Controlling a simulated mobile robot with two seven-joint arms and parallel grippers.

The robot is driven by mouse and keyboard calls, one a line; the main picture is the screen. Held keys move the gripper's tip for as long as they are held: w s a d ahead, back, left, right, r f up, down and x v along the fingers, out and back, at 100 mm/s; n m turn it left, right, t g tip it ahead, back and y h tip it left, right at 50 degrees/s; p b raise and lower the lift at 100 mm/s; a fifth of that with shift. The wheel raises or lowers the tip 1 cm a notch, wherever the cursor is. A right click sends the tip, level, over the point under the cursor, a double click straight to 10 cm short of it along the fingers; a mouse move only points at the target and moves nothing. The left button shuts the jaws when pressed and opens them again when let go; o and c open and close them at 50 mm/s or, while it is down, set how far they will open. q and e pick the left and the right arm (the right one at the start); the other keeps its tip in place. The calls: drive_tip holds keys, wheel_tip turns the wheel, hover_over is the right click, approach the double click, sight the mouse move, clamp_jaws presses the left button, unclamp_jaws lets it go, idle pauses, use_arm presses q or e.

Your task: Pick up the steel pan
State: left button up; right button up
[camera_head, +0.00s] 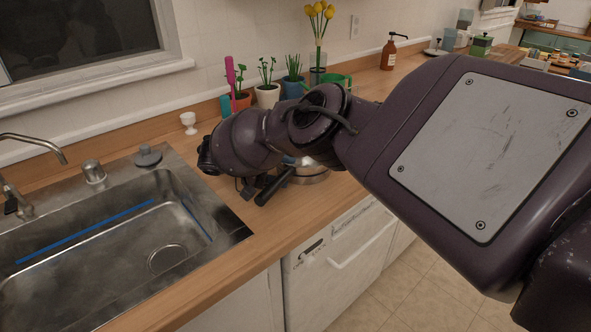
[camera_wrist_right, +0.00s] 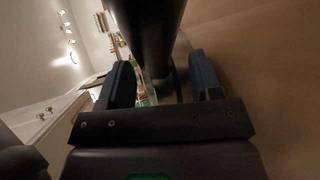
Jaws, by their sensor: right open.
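The steel pan (camera_head: 312,174) sits on the wooden counter just right of the sink, partly hidden behind my right forearm and wrist. Its dark handle (camera_head: 272,190) points toward the counter's front edge. My right gripper (camera_head: 250,187) is low over the counter at the handle, mostly hidden under the wrist. In the right wrist view, the open fingers (camera_wrist_right: 162,82) stand on either side of the thick dark handle (camera_wrist_right: 148,30). I cannot tell whether either finger touches it. My left gripper is not in view.
A steel sink (camera_head: 100,250) with a faucet lies to the left. A white egg cup (camera_head: 188,122), potted plants (camera_head: 267,95) and a vase of yellow flowers (camera_head: 318,22) stand along the wall. A brown soap bottle (camera_head: 389,54) is farther back.

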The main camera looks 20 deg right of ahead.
drive_tip(key=shift+c, duration=0.4)
clamp_jaws()
drive_tip(key=shift+r, duration=0.1)
